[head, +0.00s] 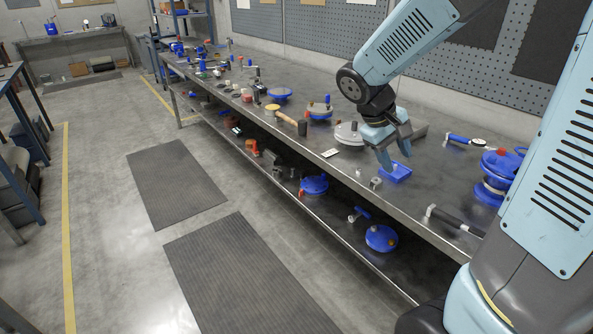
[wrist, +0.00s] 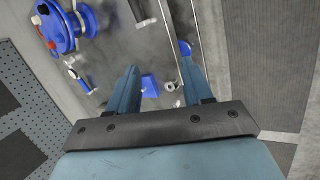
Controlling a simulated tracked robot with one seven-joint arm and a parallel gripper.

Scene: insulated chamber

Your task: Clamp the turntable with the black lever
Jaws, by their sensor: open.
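A grey disc-shaped piece (head: 347,134) with a dark upright on it sits on the bench just left of my gripper; it may be the turntable, but my arm is close to it and I cannot tell. A smaller turntable-like piece with a blue base (head: 320,114) stands further left. I cannot single out the black lever for certain. My gripper (head: 396,158) is open and empty, pointing down above a small blue tray (head: 399,175). In the wrist view, the blue tray (wrist: 150,86) shows between the open fingers.
A black-handled tool (head: 452,219) lies near the bench's front edge. A blue-handled gauge (head: 466,141) and a large blue flanged piece (head: 493,178) are at right. A mallet (head: 286,121) and a white card (head: 330,153) lie at left. Bare metal bench surface shows around the tray.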

